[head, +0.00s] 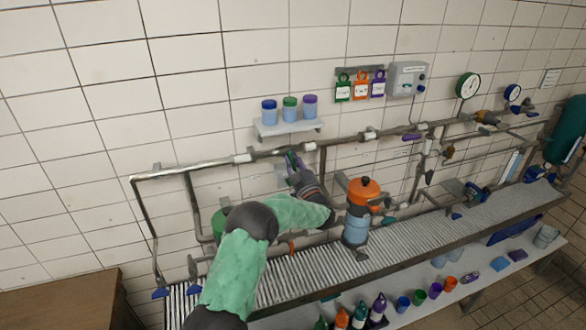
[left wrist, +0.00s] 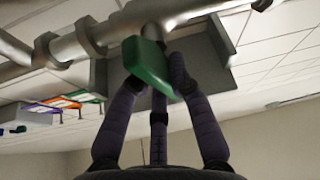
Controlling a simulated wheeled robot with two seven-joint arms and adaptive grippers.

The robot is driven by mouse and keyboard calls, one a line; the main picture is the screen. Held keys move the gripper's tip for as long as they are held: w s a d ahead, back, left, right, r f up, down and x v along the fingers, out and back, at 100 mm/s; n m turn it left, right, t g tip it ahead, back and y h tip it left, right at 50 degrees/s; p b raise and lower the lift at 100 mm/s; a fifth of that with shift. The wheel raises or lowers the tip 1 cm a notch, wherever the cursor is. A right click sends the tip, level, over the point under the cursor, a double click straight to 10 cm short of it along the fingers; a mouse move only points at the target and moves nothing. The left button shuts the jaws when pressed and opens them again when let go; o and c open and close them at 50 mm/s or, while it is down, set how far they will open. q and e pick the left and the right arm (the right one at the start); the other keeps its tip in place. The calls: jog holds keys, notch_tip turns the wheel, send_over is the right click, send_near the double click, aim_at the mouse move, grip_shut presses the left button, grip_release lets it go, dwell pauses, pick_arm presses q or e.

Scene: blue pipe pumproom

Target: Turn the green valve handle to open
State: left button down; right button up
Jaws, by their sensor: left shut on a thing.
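The green valve handle (left wrist: 147,66) sits on a short stem under a grey pipe in the left wrist view. My left gripper (left wrist: 165,82) is shut on it, with dark purple fingers on both sides of the handle. In the head view the left gripper (head: 297,168) is at the upper pipe, below the small shelf. Only a small bit of the handle (head: 290,160) shows there, the rest hidden by the fingers. My right gripper is not in view.
An orange-topped blue pump (head: 356,226) stands right of my left forearm on the ribbed bench (head: 420,236). Above are a shelf with several capped jars (head: 290,126) and hanging tags (head: 360,88). Pipes (head: 205,168) run along the tiled wall. A brown box (head: 65,302) is at lower left.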

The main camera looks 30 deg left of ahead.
pick_arm(q)
jog(key=n+g+b, duration=0.1)
jog(key=n+b, duration=0.2)
jog(key=n+g+b, duration=0.2)
jog(key=n+b, duration=0.1)
jog(key=b, duration=0.1)
jog(key=n+g+b, duration=0.1)
jog(key=n+b, duration=0.2)
jog(key=n, duration=0.1)
jog(key=shift+s+a+f+g+y, duration=0.2)
jog(key=shift+s+g+y, duration=0.1)
jog(key=shift+y, duration=0.1)
jog(key=n+g+b, duration=0.1)
jog(key=n+b, duration=0.1)
jog(key=n, duration=0.2)
jog(key=shift+h+b, duration=0.35)
jog(key=shift+h, duration=0.05)
jog(key=shift+s+a+n+g+h+b, duration=0.1)
jog(key=shift+n+g+h+b, duration=0.25)
jog(key=shift+n, duration=0.75)
jog(key=shift+a+n+g+h+b, duration=0.1)
jog(key=shift+n+g+h+b, duration=0.25)
jog(key=shift+n, duration=0.75)
jog(key=shift+f, duration=0.1)
jog(key=c, duration=1.1)
grip_release()
jog(key=shift+c, duration=0.2)
jog(key=shift+d, duration=0.1)
jog(key=v, duration=1.2)
